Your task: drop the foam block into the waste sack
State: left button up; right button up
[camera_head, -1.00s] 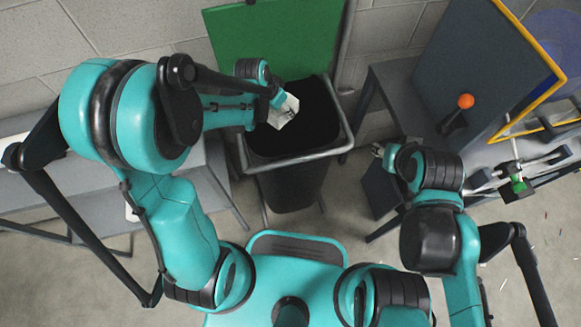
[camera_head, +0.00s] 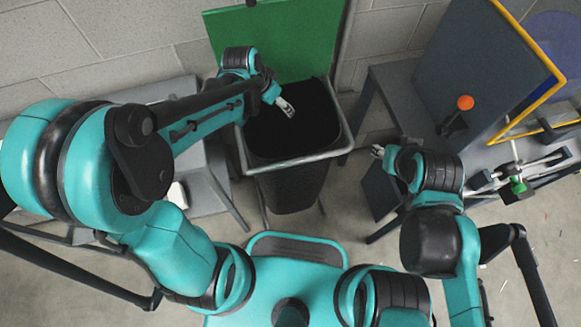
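The waste sack (camera_head: 290,187) is a black bag in a grey-rimmed frame in front of a green panel, with its mouth open upward. My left gripper (camera_head: 287,108) is over the sack's mouth, with its pale fingers pointing down and right. No foam block shows in it, and its fingers look apart. The foam block is not visible now; the inside of the sack is too dark to make out. My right gripper (camera_head: 377,151) is right of the sack, apart from it, and looks open and empty.
A grey table (camera_head: 205,190) at left bears a small white item (camera_head: 177,194), partly behind my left arm. At right stands a dark bench with an upright panel (camera_head: 470,70), an orange ball-topped lever (camera_head: 465,103) and a yellow edge. The green panel (camera_head: 290,40) rises behind the sack.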

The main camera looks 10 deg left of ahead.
pick_arm(q)
jog(key=v, duration=0.6)
jog(key=shift+r, duration=0.25)
jog(key=shift+s, duration=0.15)
